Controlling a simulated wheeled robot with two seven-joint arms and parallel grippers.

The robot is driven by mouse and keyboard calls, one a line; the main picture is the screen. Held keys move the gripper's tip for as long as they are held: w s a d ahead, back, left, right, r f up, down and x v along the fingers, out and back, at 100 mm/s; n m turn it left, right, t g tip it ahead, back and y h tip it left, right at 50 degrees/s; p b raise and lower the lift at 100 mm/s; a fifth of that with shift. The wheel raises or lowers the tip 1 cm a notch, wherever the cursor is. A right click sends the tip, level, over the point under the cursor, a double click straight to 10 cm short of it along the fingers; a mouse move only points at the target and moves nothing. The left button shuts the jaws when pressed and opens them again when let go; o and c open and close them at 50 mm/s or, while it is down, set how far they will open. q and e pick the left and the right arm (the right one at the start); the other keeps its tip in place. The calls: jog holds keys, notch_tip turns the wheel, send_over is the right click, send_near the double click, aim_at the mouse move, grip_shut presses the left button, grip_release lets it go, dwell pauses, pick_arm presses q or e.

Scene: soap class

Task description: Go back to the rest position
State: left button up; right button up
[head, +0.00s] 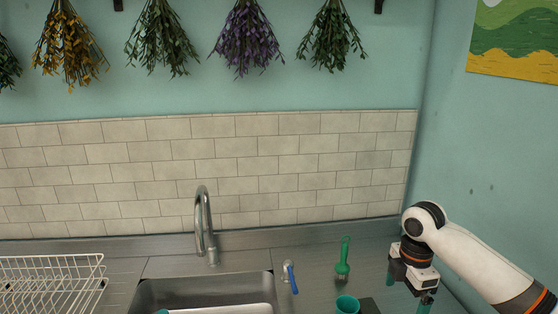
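My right arm comes in from the right, and my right gripper (408,291) points down over the right end of the counter. Its two teal-tipped fingers stand apart, and I see nothing held between them. My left gripper is not in view. A teal cup (347,304) is at the bottom edge, partly cut off.
A metal sink (210,287) with a tall faucet (203,225) is in the middle. A blue-handled item (291,278) is at its right. A white wire rack (50,282) stands at the left. The tiled wall (190,170) is behind, and dried herb bunches (245,38) hang above.

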jog(key=s+a+f+m+t+y, duration=0.2)
jog(key=s+a+f+m, duration=0.3)
jog(key=s+a+f, duration=0.9)
jog(key=s+d+f+m+t+h, duration=0.1)
jog(key=s+d+f+m, duration=0.1)
jog(key=s+d+m, duration=0.35)
jog(key=s+d+f+m+t+h, duration=0.1)
jog(key=s+d+m, duration=0.1)
jog(key=s+m, duration=0.7)
jog(key=s+f+n+g+b, duration=0.1)
jog(key=s+f+b, duration=0.15)
jog(key=f, duration=1.45)
jog(key=s+f+n+g+b, duration=0.1)
jog(key=f+b, duration=0.2)
jog(key=f, duration=1.3)
pick_arm(q)
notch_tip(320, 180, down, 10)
jog(key=b, duration=0.4)
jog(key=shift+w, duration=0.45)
pick_arm(e)
jog(key=s+d+f+g, duration=0.1)
jog(key=s+d+f, duration=0.2)
jog(key=s+f, duration=1.3)
notch_tip(320, 180, down, 3)
jog(key=shift+f, duration=0.15)
